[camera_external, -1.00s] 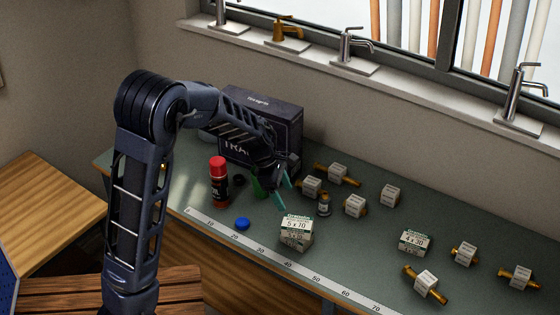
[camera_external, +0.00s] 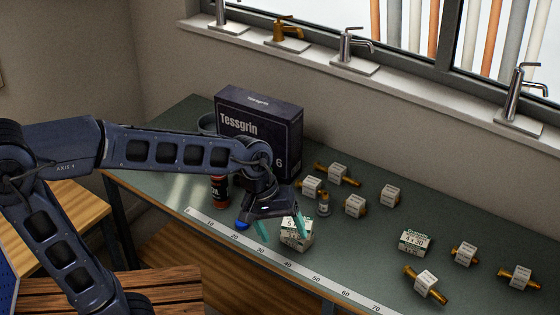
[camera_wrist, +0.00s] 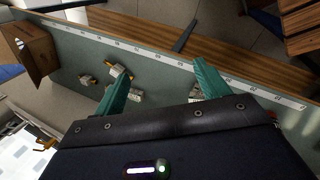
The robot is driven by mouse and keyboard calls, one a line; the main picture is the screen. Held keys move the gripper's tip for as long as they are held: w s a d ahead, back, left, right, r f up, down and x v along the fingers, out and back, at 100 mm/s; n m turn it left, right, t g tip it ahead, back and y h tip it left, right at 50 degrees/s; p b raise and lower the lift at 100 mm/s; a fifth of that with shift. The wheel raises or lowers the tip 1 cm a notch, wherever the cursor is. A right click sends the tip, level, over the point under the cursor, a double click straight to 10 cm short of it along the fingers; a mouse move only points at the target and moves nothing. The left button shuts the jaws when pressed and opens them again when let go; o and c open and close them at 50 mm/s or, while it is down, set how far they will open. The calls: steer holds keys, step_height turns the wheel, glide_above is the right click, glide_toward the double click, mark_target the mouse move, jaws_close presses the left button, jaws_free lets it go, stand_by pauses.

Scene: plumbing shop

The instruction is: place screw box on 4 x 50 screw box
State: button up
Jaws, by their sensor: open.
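A white-and-green screw box (camera_external: 304,237) stands near the ruler at the middle of the bench, partly hidden by my gripper. A second white-and-green screw box (camera_external: 415,243) lies farther right; its label looks like 4 x 30 or 4 x 50, too small to be sure. My gripper (camera_external: 281,228) is open and empty, with one teal finger left of the first box and the other overlapping it in the picture. I cannot tell whether it touches. In the wrist view my gripper (camera_wrist: 163,75) has its fingers spread, with pale boxes partly hidden behind them.
A black Tessgrin box (camera_external: 258,128) stands at the back left, with a spray can (camera_external: 219,190) before it. A blue cap (camera_external: 242,225) is beside my gripper. Several brass fittings with white tags surround the second box. A ruler (camera_external: 340,286) runs along the front edge.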

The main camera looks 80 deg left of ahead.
steer(key=s+d+r+m+t+y, duration=0.1)
steer(key=s+d+r+m, duration=0.1)
steer(key=s+d+m, duration=0.9)
steer(key=s+m, duration=0.2)
steer(key=s, duration=0.1)
steer(key=shift+d+r+m+y, duration=0.15)
steer(key=shift+d+m+y, duration=0.15)
steer(key=shift+d+y, duration=0.1)
